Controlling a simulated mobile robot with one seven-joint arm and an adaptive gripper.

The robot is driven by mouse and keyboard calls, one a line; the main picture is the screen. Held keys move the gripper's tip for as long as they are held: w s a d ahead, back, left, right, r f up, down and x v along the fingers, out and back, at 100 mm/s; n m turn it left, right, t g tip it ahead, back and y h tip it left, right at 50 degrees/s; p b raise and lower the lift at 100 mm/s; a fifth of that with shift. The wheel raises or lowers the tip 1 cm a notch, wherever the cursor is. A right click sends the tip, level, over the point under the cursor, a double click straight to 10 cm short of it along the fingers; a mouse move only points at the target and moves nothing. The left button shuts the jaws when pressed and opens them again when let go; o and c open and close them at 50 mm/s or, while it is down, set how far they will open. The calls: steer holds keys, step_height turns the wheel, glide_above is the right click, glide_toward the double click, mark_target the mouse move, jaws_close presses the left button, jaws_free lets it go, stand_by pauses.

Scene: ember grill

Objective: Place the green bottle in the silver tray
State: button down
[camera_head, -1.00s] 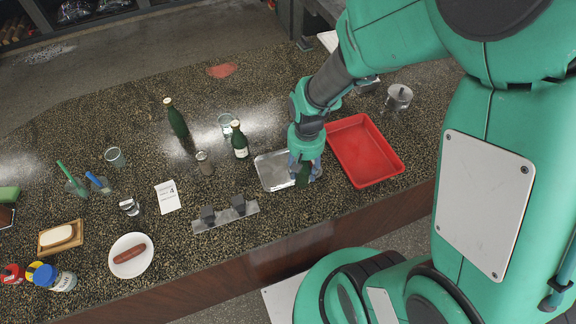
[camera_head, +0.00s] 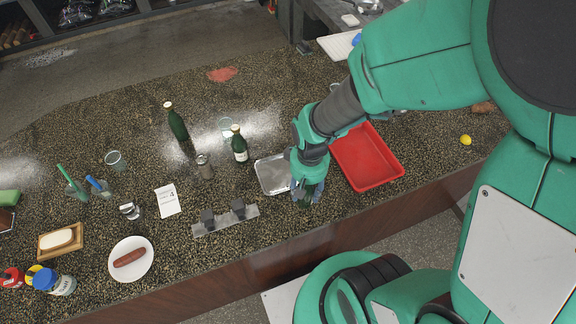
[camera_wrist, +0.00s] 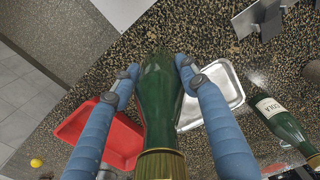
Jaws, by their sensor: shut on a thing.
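My gripper (camera_head: 306,194) is shut on a green bottle (camera_wrist: 158,105) with a gold cap. In the wrist view a blue finger lies on each side of it, and the cap is nearest the camera. In the head view the gripper is at the near right corner of the silver tray (camera_head: 268,176), towards the counter's front edge, and mostly hides the held bottle. The tray also shows in the wrist view (camera_wrist: 232,88), right of the bottle, and looks empty where visible. I cannot tell the bottle's height above the counter.
A red tray (camera_head: 370,160) is right of the silver tray. Two other green bottles (camera_head: 177,124) (camera_head: 240,147) stand to the left, with a shaker (camera_head: 205,167) and a glass (camera_head: 226,126). A metal bar with dark blocks (camera_head: 226,219) lies near the front edge.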

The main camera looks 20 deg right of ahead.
steer(key=w+f, duration=0.1)
steer(key=w, duration=1.4)
steer(key=shift+w+d+f, duration=0.2)
steer(key=shift+w+f, duration=0.05)
steer(key=shift+w, duration=0.15)
steer(key=shift+f+b, duration=0.35)
steer(key=shift+f, duration=1.4)
steer(key=shift+f, duration=0.1)
steer(key=c, duration=0.9)
jaws_free()
steer(key=shift+c, duration=0.2)
step_height(320, 180, up, 12)
steer(key=shift+p, duration=0.45)
